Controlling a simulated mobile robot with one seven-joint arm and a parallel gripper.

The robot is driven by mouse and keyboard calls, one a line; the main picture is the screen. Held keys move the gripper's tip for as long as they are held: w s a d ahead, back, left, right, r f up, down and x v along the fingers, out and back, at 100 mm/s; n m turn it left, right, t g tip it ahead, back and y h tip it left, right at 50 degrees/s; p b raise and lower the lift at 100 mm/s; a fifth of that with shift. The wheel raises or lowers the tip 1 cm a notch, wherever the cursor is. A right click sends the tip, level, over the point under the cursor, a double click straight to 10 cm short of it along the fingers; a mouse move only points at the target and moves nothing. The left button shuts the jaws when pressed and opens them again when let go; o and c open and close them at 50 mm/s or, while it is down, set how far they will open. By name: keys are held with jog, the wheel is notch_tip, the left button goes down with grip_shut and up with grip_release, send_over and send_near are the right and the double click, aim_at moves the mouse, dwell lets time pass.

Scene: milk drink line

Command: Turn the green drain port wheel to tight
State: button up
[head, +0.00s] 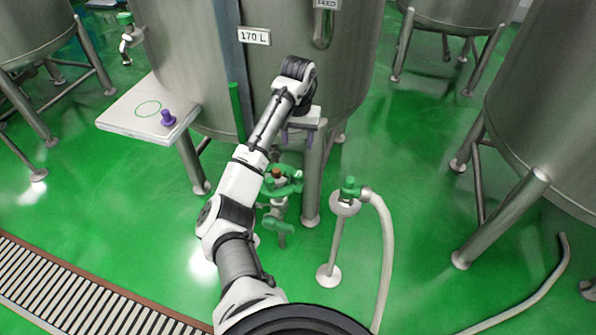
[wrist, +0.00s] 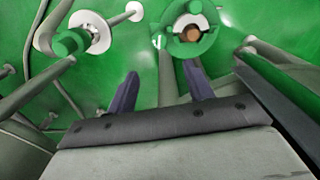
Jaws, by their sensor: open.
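The green drain port wheel (head: 291,187) is a ring with a brown centre, low under the tank in the middle of the head view. It also shows at the top of the wrist view (wrist: 208,43), right of centre. My gripper (head: 298,141) is open with its purple fingers pointing down, above and slightly right of the wheel. In the wrist view my gripper (wrist: 161,70) has nothing between its fingers. The right fingertip appears just below the wheel's rim in that picture. The wheel is apart from the space between the fingers. My forearm passes close by the wheel's left side in the head view.
A stand with a green fitting (head: 349,187) and a pale hose (head: 387,250) is right of the wheel. A tank leg (head: 312,190) stands close behind it. A green lever (head: 278,225) sits below. A side shelf (head: 130,118) bears a purple knob (head: 168,118).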

aim_at(298, 172)
notch_tip(298, 172, down, 13)
jog(key=shift+f+p, duration=0.1)
jog(key=shift+p, duration=0.6)
jog(key=c, duration=1)
